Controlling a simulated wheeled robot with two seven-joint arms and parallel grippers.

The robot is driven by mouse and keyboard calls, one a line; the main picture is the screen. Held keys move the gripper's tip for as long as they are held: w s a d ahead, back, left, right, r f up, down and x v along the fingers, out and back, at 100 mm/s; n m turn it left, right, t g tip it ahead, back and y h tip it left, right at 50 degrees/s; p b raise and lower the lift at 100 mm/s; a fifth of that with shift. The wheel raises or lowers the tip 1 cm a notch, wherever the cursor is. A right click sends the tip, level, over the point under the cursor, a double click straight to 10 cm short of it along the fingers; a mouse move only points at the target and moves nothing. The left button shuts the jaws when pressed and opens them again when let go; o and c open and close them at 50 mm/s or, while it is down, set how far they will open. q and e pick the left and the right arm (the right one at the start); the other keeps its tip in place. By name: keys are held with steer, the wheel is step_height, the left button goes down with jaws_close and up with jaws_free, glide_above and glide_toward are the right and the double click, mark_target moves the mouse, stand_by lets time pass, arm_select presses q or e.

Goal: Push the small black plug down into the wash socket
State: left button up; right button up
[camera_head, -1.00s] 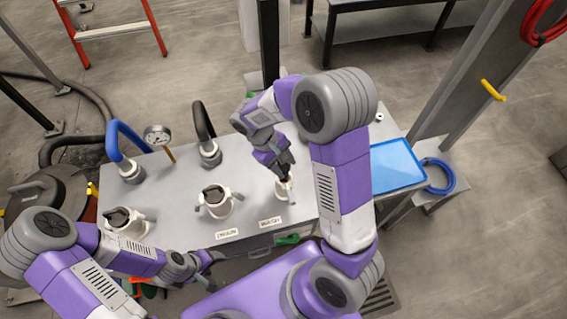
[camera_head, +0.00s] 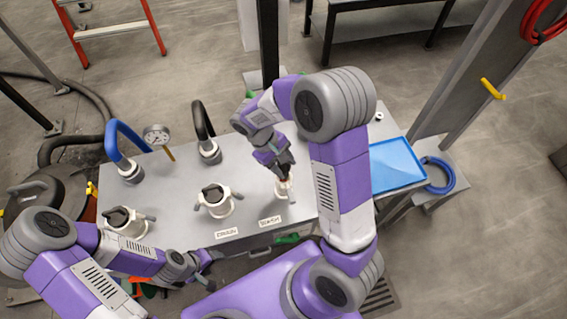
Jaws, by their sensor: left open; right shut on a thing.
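The wash socket (camera_head: 283,191) is a small white fitting with side levers on the grey bench, behind the label that reads WASH (camera_head: 270,221). My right gripper (camera_head: 282,177) is directly above it, pointing down, shut on the small black plug. The plug is mostly hidden between the fingers and at the socket mouth; I cannot tell how deep it sits. My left gripper (camera_head: 207,267) is open and empty low at the front edge of the bench, away from the socket.
A blue tray (camera_head: 396,165) lies to the right of my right arm.

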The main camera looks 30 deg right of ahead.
mark_target(281, 167)
steer(key=shift+f+b, duration=1)
steer(key=shift+f, duration=0.6)
steer(key=o, duration=1.1)
steer(key=shift+r, duration=0.1)
steer(key=p+v, duration=0.1)
steer(key=v, duration=0.6)
steer(key=shift+w+a+r+p, duration=0.1)
steer(key=shift+w+r+p, duration=0.1)
steer(key=shift+p, duration=0.2)
steer(key=shift+s+f, duration=0.1)
steer(key=shift+s, duration=0.05)
